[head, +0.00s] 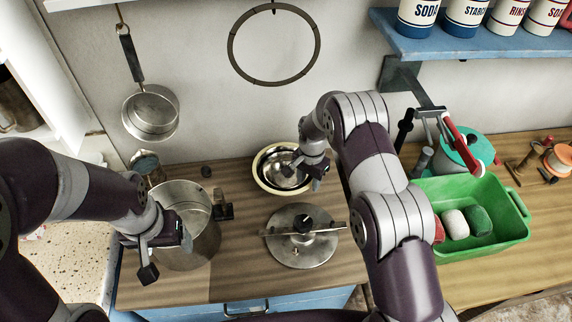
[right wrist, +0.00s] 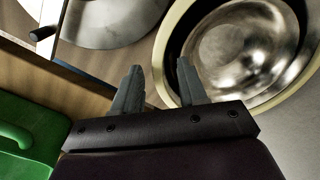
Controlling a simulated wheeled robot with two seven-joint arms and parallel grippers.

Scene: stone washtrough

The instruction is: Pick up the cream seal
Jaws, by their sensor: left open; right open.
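A cream ring (head: 258,177), matching the cream seal, circles a steel bowl (head: 283,176) at the back middle of the counter. It also shows in the right wrist view (right wrist: 163,48). I cannot tell whether it is a loose ring or the bowl's rim. My right gripper (head: 304,178) is open and empty over the right part of the ring. In the right wrist view, its fingers (right wrist: 157,75) point toward the ring's near edge, and one overlaps it. I cannot tell whether they touch. My left gripper (head: 185,243) is open in front of the steel pot (head: 188,258).
A steel lid (head: 300,252) with a black knob lies in front of the bowl. A green tub (head: 515,220) with several soap-like blocks stands right. A dark ring (head: 233,70) and a saucepan (head: 150,112) hang on the wall. A blue shelf (head: 480,40) juts out above.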

